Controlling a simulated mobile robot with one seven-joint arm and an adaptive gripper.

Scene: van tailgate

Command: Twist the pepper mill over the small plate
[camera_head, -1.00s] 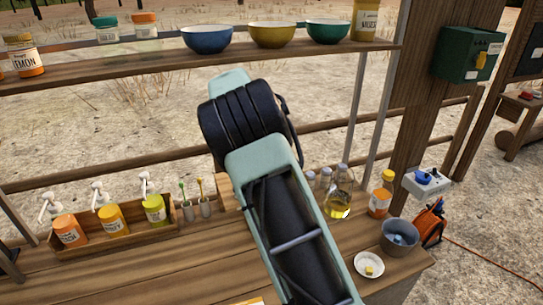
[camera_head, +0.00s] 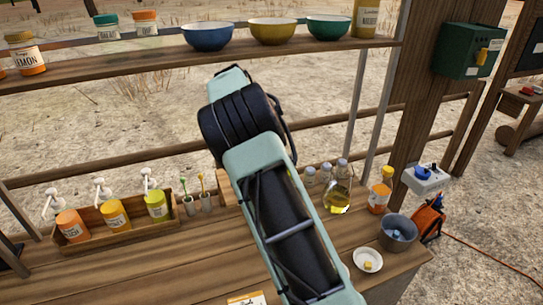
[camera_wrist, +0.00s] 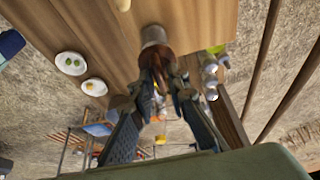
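The pepper mill (camera_wrist: 154,37) shows in the wrist view as a brown body with a grey end. My gripper (camera_wrist: 162,72) has its fingers closed around the brown body, with the wooden worktop behind it. A small white plate (camera_head: 367,260) with a yellow piece on it lies at the right end of the worktop in the head view. In the wrist view, a white plate (camera_wrist: 94,88) with an orange-yellow piece lies left of the mill, apart from it. In the head view my arm hides the gripper and the mill.
Another white plate (camera_wrist: 70,63) with green pieces shows in the wrist view. A wooden box (camera_head: 120,232) of pump bottles stands left. A shelf (camera_head: 180,62) crosses above.

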